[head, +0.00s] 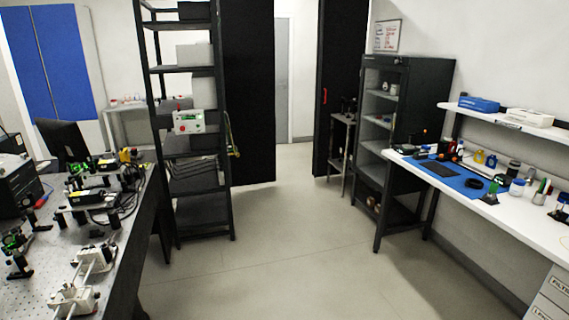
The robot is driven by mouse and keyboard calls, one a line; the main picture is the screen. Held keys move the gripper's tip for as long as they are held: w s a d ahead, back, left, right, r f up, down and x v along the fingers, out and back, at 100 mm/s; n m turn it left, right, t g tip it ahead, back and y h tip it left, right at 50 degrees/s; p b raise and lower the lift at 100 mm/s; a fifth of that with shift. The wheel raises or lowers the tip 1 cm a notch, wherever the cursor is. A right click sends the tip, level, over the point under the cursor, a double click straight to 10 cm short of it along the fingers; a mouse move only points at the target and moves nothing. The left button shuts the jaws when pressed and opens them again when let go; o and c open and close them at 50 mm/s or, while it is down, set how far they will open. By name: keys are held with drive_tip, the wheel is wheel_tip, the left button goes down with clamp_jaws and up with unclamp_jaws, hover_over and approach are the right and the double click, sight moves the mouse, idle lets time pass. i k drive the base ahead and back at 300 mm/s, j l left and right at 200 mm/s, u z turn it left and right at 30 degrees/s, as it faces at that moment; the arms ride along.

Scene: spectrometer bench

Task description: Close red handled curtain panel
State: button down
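In the head view, two black curtain panels hang at the back of the room. The right panel (332,70) carries a small red handle (324,96) and is partly hidden by the dark cabinet and a small stand. The left panel (250,95) is wider and stands behind the open shelf rack; no handle shows on it. A gap between the two panels shows a white wall and a grey door (281,80). My gripper is not in view.
An optics bench (90,235) fills the left side, beside a dark shelf rack (205,190). A dark cabinet (400,110) and a white workbench (455,185) with a blue mat line the right. The grey floor (290,230) between them is clear up to the gap.

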sight(344, 26)
drive_tip(key=i+l+z, duration=0.2)
drive_tip(key=i, duration=1.5)
drive_tip(key=i+j+z, duration=0.1)
drive_tip(key=i+z, duration=0.15)
drive_tip(key=i, duration=2.15)
drive_tip(key=i+z, duration=0.1)
drive_tip(key=i, duration=0.55)
drive_tip(key=i+j, duration=0.1)
drive_tip(key=i, duration=0.6)
drive_tip(key=i+j+z, duration=0.1)
drive_tip(key=i, duration=0.6)
drive_tip(key=i+j, duration=0.1)
drive_tip(key=i, duration=0.6)
drive_tip(key=i+j+z, duration=0.1)
drive_tip(key=i, duration=0.55)
